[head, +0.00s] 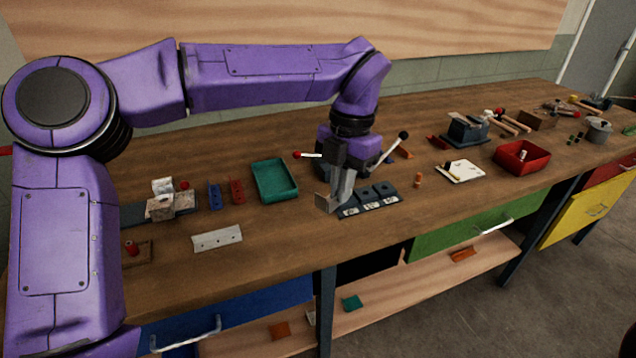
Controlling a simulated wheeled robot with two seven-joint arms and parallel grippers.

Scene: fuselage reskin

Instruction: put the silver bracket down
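My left gripper (343,190) points down over the middle of the bench and is shut on the silver bracket (325,203). The bracket is a small bent pale metal piece that shows at the fingertips, left of a dark tray (368,206) with several labelled sections. The bracket is tilted and sits close to the tray's left end; I cannot tell whether it touches the tray or the bench. The fingers hide part of it. My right gripper is not in view.
A teal tray (291,194), a red block (237,191), a blue block (215,197) and a pale drilled strip (217,238) lie to the left. A red bin (541,162) stands to the right. Levers with a red knob (297,155) and a black knob (403,135) flank the gripper.

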